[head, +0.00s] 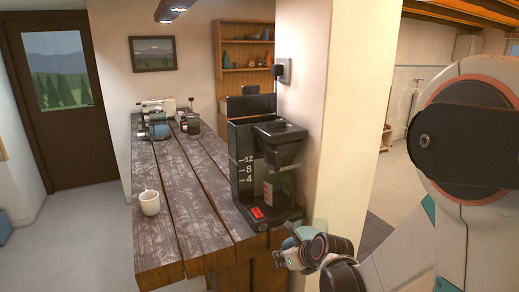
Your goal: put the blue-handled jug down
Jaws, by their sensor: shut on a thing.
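A black coffee maker (240,165) with white numbers and a red switch stands at the right end of the wooden counter. A clear jug (271,188) with reddish marks shows in its bay, under the dark filter holder. My gripper (287,252) is low in front of the machine's right corner, at the counter edge. It is small and partly hidden by its own wrist. A blue-green piece (302,234), perhaps the jug's handle, shows right at the gripper. The gripper is shut on it as far as I can see. The fingertips and the contact are not clear.
A white mug (149,202) stands on the near left of the plank counter (190,210). Espresso gear with a blue-grey part (158,130) stands at the far end. A pale wall post (335,130) rises right of the coffee maker. The counter's middle is bare.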

